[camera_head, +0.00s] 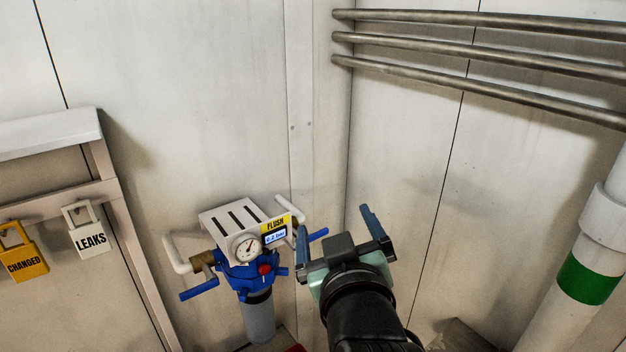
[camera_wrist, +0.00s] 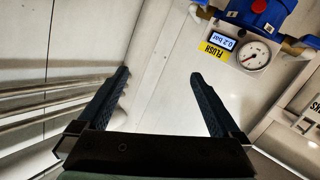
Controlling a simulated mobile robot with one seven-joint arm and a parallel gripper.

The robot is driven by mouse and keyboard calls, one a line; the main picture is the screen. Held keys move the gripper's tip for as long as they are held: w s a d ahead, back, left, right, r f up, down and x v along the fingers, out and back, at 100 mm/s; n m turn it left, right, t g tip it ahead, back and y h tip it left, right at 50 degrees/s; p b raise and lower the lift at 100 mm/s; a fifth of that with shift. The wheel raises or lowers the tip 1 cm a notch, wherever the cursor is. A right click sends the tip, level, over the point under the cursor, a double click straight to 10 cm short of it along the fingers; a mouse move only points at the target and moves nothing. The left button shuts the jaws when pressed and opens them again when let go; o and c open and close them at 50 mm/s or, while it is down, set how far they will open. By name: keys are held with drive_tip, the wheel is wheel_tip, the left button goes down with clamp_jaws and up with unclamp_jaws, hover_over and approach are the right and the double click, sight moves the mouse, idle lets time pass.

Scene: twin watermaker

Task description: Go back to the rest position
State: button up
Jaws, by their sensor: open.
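My gripper (camera_head: 336,226) is open and empty in the head view. It is raised in front of the wall corner, just right of the blue filter unit (camera_head: 250,272). In the wrist view my gripper (camera_wrist: 158,75) shows two dark fingers spread wide, with only bare wall between them. The filter unit has a white slotted bracket, a round gauge (camera_head: 248,248), a yellow FLUSH label and a small display. The gauge (camera_wrist: 257,54) also shows in the wrist view, where the display reads 0.2 bar. My gripper looks apart from the unit.
Three metal pipes (camera_head: 480,52) run along the upper right wall. A white pipe with a green band (camera_head: 588,278) stands at the right. A white frame (camera_head: 50,135) at the left carries a yellow CHANGED tag (camera_head: 24,258) and a white LEAKS tag (camera_head: 90,236). The wall above my gripper is clear.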

drive_tip(key=s+a+r+m+t, duration=0.1)
drive_tip(key=s+r+t, duration=0.2)
drive_tip(key=r, duration=0.7)
drive_tip(key=s+a+r+m+t, duration=0.1)
drive_tip(key=s+r+m+t, duration=0.1)
drive_tip(key=s+r+t, duration=0.2)
drive_tip(key=s+a+r+m+t+h, duration=0.1)
drive_tip(key=s+r+t, duration=0.3)
drive_tip(key=r, duration=1.2)
drive_tip(key=s, duration=0.4)
drive_tip(key=shift+w+a+r, duration=0.1)
